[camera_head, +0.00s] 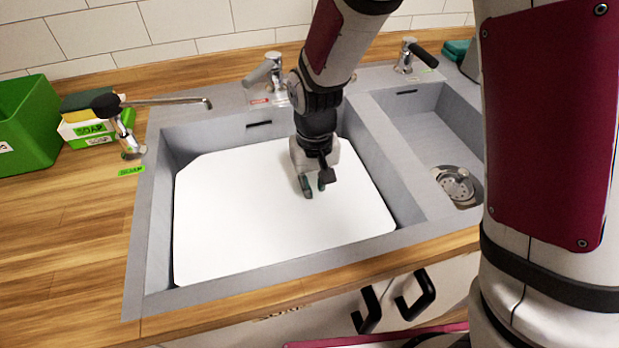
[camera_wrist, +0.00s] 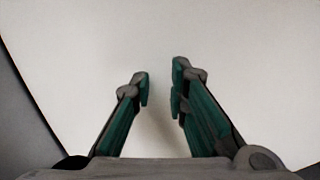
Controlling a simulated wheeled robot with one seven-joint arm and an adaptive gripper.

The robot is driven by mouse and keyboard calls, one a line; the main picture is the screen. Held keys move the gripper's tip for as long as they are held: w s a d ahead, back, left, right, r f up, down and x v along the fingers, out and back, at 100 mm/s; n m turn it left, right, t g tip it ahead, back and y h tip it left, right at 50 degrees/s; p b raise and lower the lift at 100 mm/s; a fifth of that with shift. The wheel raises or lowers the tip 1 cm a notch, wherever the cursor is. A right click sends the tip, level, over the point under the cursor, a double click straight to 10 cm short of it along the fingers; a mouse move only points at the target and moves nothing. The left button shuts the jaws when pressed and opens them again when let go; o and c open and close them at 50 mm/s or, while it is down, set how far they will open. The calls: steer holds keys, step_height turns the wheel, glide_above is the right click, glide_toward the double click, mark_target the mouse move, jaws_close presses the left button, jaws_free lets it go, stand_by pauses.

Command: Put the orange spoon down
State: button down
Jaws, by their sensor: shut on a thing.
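My gripper (camera_head: 312,188) points down over a large white board (camera_head: 240,215) in the left sink basin. In the wrist view my gripper (camera_wrist: 160,88) has its two green-grey fingers partly closed, with a narrow gap between the tips. The pale board (camera_wrist: 75,55) fills most of the wrist view behind them. I cannot make out the thing between the fingers. No orange spoon shows in either view. Whether the fingertips touch the board is unclear.
The right basin (camera_head: 425,125) is empty. A green bin (camera_head: 28,125) and soap boxes (camera_head: 90,122) stand at the left. The wooden counter (camera_head: 75,225) is clear near the front.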

mark_target(310, 182)
steer(key=w, duration=0.2)
steer(key=shift+w+a, duration=0.25)
steer(key=shift+w, duration=0.15)
steer(key=shift+w+f, duration=0.3)
steer(key=shift+f, duration=0.3)
steer(key=shift+f+b, duration=0.2)
steer(key=shift+b, duration=0.15)
steer(key=c, duration=1.6)
jaws_free()
steer(key=shift+r, duration=0.15)
